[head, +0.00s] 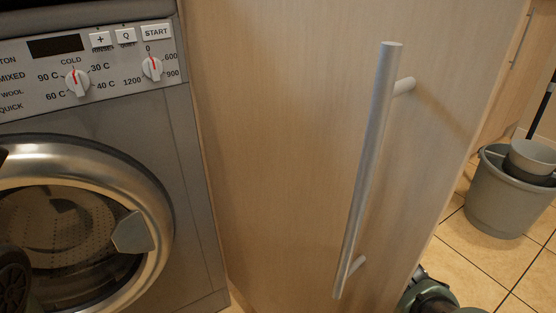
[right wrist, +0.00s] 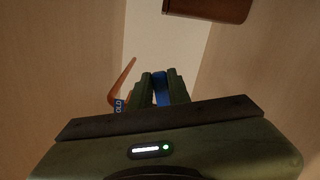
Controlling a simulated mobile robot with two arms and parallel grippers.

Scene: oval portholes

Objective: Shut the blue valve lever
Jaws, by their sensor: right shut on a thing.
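The blue valve lever (right wrist: 160,88) shows in the right wrist view as a blue strip between the two green fingers of my right gripper (right wrist: 160,76). The gripper is shut on it. The fingers hide part of the lever, and the valve body is not clearly visible. A copper-coloured pipe (right wrist: 125,79) bends just left of the fingers. A small blue tag (right wrist: 119,106) with the letters "OLD" showing is by the pipe's lower end. The lever is not visible in the head view. My left gripper is in neither view.
In the head view, a grey washing machine (head: 190,210) stands at left, beside a wooden cabinet door (head: 270,150) with a long metal handle (head: 372,150). A grey bucket (head: 490,200) stands on the tiled floor at right. Light panels flank the gripper in the wrist view.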

